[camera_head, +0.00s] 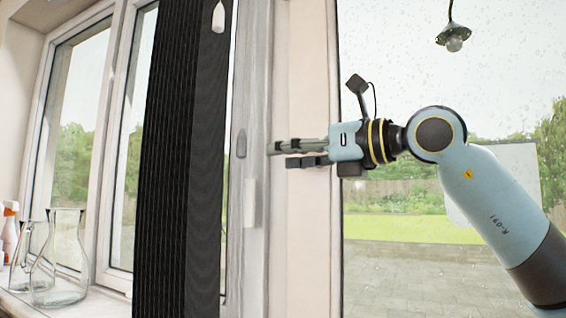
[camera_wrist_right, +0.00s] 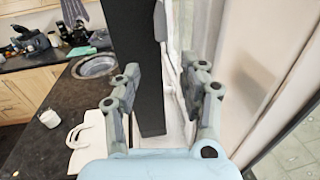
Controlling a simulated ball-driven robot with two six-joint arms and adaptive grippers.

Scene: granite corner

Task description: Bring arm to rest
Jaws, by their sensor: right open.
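My right arm (camera_head: 490,195) comes in from the lower right in the head view and bends at the elbow toward the left. Its right gripper (camera_head: 272,155) points left, raised in front of the window frame post. In the right wrist view the right gripper (camera_wrist_right: 160,85) has its two fingers spread apart with nothing held between them. A dark vertical panel shows beyond the fingers. My left gripper is in neither view.
A dark pleated blind (camera_head: 180,150) hangs left of the gripper. Glass flasks (camera_head: 62,260) and a spray bottle (camera_head: 10,225) stand on the sill at far left. A lamp (camera_head: 453,37) hangs upper right. The wrist view shows a dark counter (camera_wrist_right: 50,145) with a round sink (camera_wrist_right: 95,66).

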